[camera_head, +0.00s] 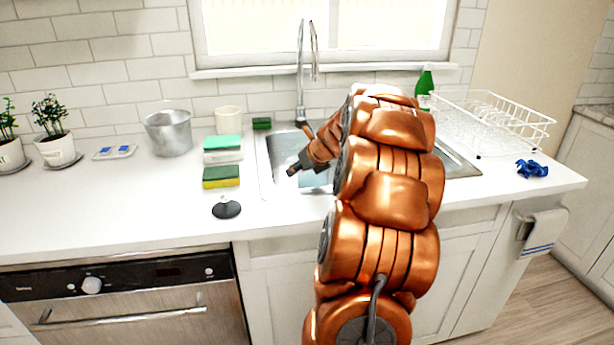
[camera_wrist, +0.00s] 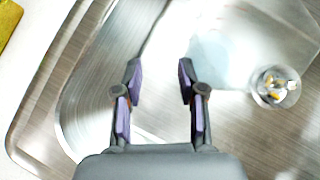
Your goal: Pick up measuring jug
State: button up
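My gripper (camera_head: 299,168) is over the sink in the head view, pointing left. In the wrist view my gripper (camera_wrist: 160,75) has its two purple-padded fingers apart with nothing between them. A pale bluish patch shows on the sink floor in the wrist view, too blurred to identify. My arm hides part of the sink in the head view.
The steel sink (camera_wrist: 100,105) has a drain (camera_wrist: 275,87). Sponges (camera_head: 221,176), a cream mug (camera_head: 229,121), a black disc (camera_head: 226,209) and potted plants (camera_head: 56,150) are on the counter. A tall faucet (camera_head: 301,75) rises behind the sink. A white dish rack (camera_head: 500,125) stands right.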

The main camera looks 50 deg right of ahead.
jog(key=shift+x, duration=3.45)
jog(key=shift+s+a+f, duration=0.15)
grip_shut()
